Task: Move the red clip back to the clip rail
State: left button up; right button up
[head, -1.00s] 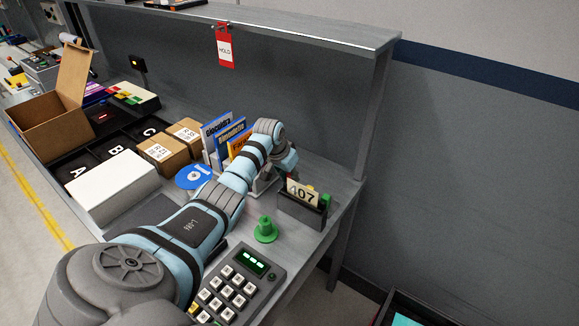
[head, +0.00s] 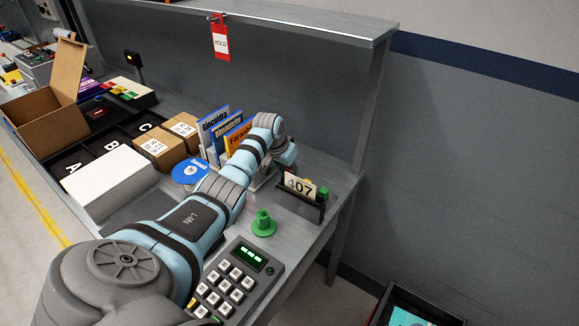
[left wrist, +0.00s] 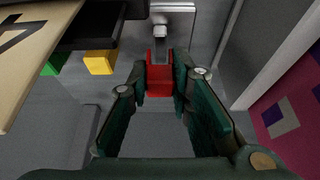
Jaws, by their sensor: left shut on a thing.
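A small red clip (left wrist: 159,80) shows in the left wrist view between the fingertips of my left gripper (left wrist: 161,88), which is shut on it. A grey metal piece stands right behind the clip; I cannot tell whether they touch. In the head view my left gripper (head: 288,157) is over the back right of the desk, and the clip is hidden there. A black holder (head: 297,205) with a 407 card (head: 300,186) stands just in front of it. Green and yellow (left wrist: 99,62) clips show by its dark edge in the wrist view. I cannot tell for sure which part is the clip rail.
Upright books (head: 232,136) stand left of the gripper, with a blue disc (head: 188,172) beside them. A green knob-shaped object (head: 263,224) and a keypad (head: 232,282) are nearer. A HOLD tag (head: 220,41) hangs from the shelf. The desk's right edge is close.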

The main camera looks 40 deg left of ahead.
pick_arm(q)
jog(key=shift+f+b, duration=0.6)
jog(key=shift+f, duration=0.65)
jog(key=o, duration=1.3)
notch_tip(320, 180, up, 8)
jog(key=p, duration=0.8)
jog(key=shift+r+p, duration=0.15)
jog(key=shift+p, duration=0.2)
